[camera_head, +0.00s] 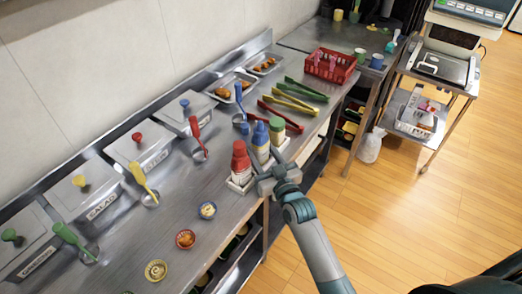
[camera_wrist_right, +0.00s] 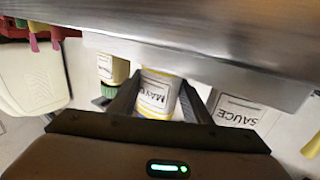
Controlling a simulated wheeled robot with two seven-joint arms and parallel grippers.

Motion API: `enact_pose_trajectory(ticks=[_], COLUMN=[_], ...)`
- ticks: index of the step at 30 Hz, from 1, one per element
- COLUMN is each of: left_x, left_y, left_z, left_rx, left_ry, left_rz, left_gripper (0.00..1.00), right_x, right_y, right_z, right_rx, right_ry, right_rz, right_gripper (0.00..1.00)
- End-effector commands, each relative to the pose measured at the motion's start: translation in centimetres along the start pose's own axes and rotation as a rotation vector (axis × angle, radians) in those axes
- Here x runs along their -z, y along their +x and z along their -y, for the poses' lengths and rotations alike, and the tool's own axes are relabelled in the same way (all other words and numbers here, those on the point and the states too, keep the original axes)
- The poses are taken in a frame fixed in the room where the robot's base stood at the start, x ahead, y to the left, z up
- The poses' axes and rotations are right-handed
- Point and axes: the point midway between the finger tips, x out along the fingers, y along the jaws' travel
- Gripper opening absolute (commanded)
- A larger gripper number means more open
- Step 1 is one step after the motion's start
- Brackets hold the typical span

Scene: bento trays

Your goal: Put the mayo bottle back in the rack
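The mayo bottle (camera_wrist_right: 157,95) is between the fingers of my right gripper in the right wrist view, with its label upside down. In the head view the bottle between the fingers appears to be the blue-capped one (camera_head: 261,143). It is upright in line with the white rack (camera_head: 236,187); I cannot tell whether its base rests there. My right gripper (camera_head: 269,174) is at the front of the rack, with a finger on each side of the bottle. Whether the fingers press on it is unclear. My left gripper is not in view.
A red bottle (camera_head: 240,162) and a green-capped bottle (camera_head: 277,131) flank the mayo position closely. Tongs (camera_head: 303,91) and a red basket (camera_head: 331,66) lie beyond. The counter front edge is close beneath the gripper.

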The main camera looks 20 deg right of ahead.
Motion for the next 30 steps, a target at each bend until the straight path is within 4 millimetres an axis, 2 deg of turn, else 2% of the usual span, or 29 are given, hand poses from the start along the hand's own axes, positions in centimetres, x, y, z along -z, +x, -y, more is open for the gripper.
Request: enact_pose_trajectory(ticks=[20, 21, 23, 30], left_x=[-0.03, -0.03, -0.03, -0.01], left_y=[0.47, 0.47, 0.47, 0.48], left_z=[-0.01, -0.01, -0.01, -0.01], left_rx=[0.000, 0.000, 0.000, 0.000], left_ry=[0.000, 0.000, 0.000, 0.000], left_rz=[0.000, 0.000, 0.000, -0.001], left_gripper=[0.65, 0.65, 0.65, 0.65], right_x=[-0.78, -0.78, -0.78, -0.93], right_y=[0.00, 0.00, 0.00, -0.02], right_z=[0.00, 0.00, 0.00, 0.08], right_rx=[0.000, 0.000, 0.000, 0.001], right_ry=[-0.001, -0.001, -0.001, 0.000], right_rz=[-0.002, -0.002, -0.002, 0.001], right_gripper=[0.40, 0.54, 0.66, 0.66])
